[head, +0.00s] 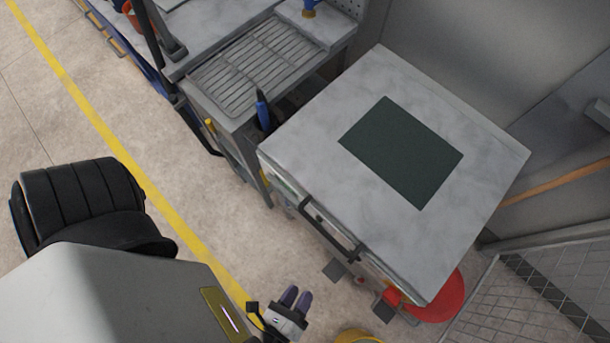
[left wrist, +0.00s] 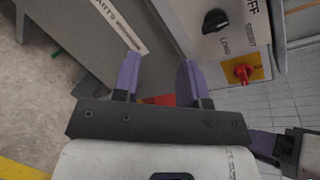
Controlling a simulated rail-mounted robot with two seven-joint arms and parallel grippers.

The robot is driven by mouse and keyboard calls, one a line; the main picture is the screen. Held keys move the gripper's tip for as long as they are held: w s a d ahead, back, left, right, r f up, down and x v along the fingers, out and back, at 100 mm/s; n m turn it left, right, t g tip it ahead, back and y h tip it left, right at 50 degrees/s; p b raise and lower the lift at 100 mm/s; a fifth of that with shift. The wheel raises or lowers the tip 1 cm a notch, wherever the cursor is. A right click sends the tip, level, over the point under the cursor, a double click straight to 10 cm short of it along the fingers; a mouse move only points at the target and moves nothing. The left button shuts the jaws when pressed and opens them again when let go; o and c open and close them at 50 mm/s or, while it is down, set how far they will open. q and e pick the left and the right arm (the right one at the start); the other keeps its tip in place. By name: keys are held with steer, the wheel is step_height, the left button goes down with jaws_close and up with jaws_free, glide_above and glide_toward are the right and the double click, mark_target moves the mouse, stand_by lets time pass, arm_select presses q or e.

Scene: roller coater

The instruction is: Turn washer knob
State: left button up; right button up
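The washer (head: 320,125) is a box-shaped machine with a pale mottled lid and a dark panel on top. Its front face is mostly hidden in the head view. My left gripper (head: 290,296) has purple fingers and is in front of the washer. In the left wrist view its fingers (left wrist: 159,66) are apart and empty, clear of both knobs.
A dark handle (head: 330,229) runs along the washer's front edge. A red round object (head: 446,297) is at its near right corner. A slatted metal bench (head: 250,72) stands behind left. Wire mesh (head: 540,285) is at right. The floor left of the washer is open.

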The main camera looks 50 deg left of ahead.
mark_target(348, 264)
arm_select(q)
steer(key=d+r+m+t+h, duration=0.3)
steer(key=m+t, duration=0.1)
steer(key=m, duration=0.5)
steer(key=shift+m, duration=0.8)
steer(key=w, duration=0.5)
steer(key=w+a, duration=0.1)
steer(key=w, duration=0.3)
steer(key=w+a, duration=0.1)
steer(key=w, duration=0.4)
steer(key=shift+w, duration=0.3)
steer(key=shift+c, duration=0.3)
jaws_close()
